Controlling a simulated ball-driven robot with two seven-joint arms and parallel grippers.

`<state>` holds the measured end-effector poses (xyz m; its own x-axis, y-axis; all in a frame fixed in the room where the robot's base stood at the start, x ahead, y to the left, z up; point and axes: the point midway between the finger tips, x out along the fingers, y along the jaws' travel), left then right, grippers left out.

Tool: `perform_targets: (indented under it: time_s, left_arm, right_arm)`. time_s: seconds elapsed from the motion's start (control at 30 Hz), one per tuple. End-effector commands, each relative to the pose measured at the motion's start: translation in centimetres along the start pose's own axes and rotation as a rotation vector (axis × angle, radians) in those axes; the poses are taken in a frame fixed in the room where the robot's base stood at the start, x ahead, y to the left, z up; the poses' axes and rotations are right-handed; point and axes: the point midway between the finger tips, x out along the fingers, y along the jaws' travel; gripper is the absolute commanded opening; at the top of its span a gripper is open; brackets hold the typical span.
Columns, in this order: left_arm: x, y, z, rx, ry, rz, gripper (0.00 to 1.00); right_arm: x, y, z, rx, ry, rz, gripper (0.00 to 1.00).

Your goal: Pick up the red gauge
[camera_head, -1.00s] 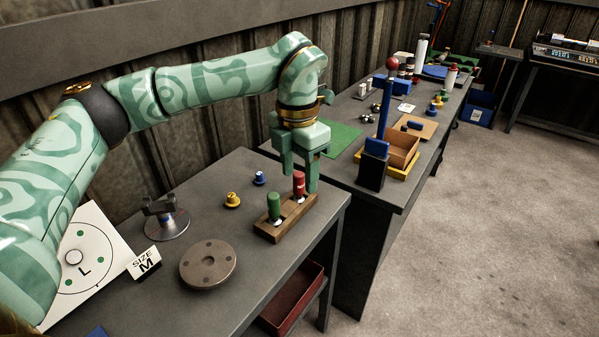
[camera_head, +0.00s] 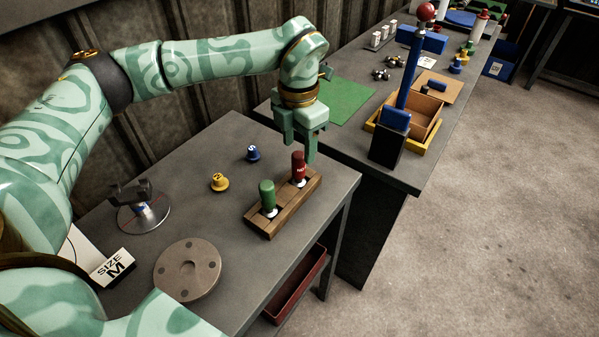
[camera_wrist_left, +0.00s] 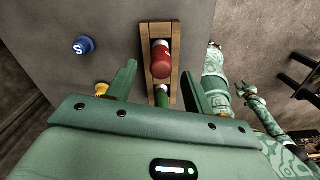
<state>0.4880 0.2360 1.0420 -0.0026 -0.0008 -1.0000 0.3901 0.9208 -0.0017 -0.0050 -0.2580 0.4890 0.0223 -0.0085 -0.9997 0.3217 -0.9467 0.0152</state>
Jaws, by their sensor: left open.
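The red gauge (camera_head: 299,167) stands upright in the far end of a wooden holder (camera_head: 284,215), with the green gauge (camera_head: 267,195) at the near end. My left gripper (camera_head: 298,146) is open and empty, pointing down above and just behind the red gauge. In the left wrist view, the red gauge (camera_wrist_left: 161,62) lies between and a little beyond the two fingertips (camera_wrist_left: 159,70), with clear gaps on both sides.
A yellow knob (camera_head: 219,182) and a blue knob (camera_head: 253,153) stand left of the holder. A round grey disc (camera_head: 187,270), a metal stand (camera_head: 141,212) and a "SIZE M" sign (camera_head: 112,267) are nearer. A second table with a black box (camera_head: 386,150) lies to the right.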

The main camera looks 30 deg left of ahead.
Motion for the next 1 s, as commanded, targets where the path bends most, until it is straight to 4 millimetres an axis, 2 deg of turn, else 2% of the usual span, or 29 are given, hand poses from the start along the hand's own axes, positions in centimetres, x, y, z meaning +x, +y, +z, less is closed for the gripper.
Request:
perform_targets:
  time_s: [0.17, 0.43, 0.73, 0.77, 0.93, 1.0]
  left_arm:
    - [1.5, 0.0, 0.0, 0.001, 0.000, 0.000, 0.52]
    - [5.7, 0.0, 0.0, -0.001, 0.002, -0.001, 0.52]
    - [6.2, 0.0, 0.0, 0.000, -0.001, 0.001, 0.52]
    - [6.2, 0.0, 0.0, 0.000, -0.001, 0.001, 0.46]
    - [6.2, 0.0, 0.0, 0.000, -0.001, 0.001, 0.00]
    - [6.2, 0.0, 0.0, 0.000, -0.002, 0.001, 0.00]
  right_arm:
    - [0.4, 0.2, -0.9, 0.002, 0.014, 0.002, 0.36]
    - [1.6, -0.6, -0.8, 0.006, 0.010, -0.008, 0.36]
    - [1.6, -0.8, -0.8, 0.007, 0.009, -0.011, 0.36]
    - [1.6, -0.8, -0.8, 0.007, 0.009, -0.011, 0.36]
    - [1.6, -0.6, -0.6, 0.005, 0.007, -0.008, 0.36]
    - [1.6, -0.5, -0.6, 0.004, 0.006, -0.007, 0.36]
